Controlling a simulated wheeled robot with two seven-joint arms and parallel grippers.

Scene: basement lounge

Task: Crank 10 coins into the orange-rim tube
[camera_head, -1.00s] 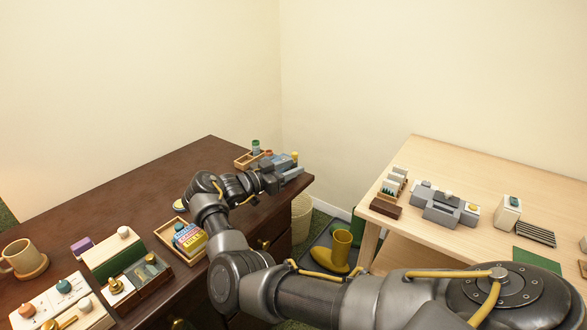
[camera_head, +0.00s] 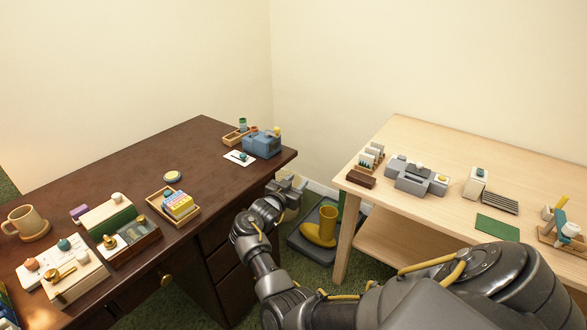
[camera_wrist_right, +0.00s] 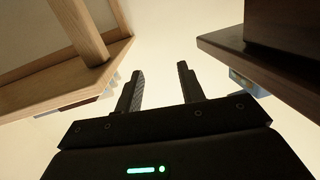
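A blue box-shaped device (camera_head: 262,144) with a yellow knob on top stands near the dark desk's far right corner. A white card (camera_head: 240,158) with a small dark teal-topped piece lies beside it. Behind them is a small wooden tray (camera_head: 234,139) with a teal-rimmed upright piece (camera_head: 242,125) and a small orange-topped piece (camera_head: 254,129). They are too small to tell any coins. My right gripper (camera_head: 292,184) is off the desk's right end, in the gap between the desk and the light table. In the right wrist view it (camera_wrist_right: 160,72) is open and empty. My left gripper is out of view.
The desk (camera_head: 130,168) also holds a mug (camera_head: 25,222), a white knobbed panel (camera_head: 62,272), a green-sided box (camera_head: 108,215) and a tray of coloured blocks (camera_head: 178,205). The light table (camera_head: 440,140) stands right.

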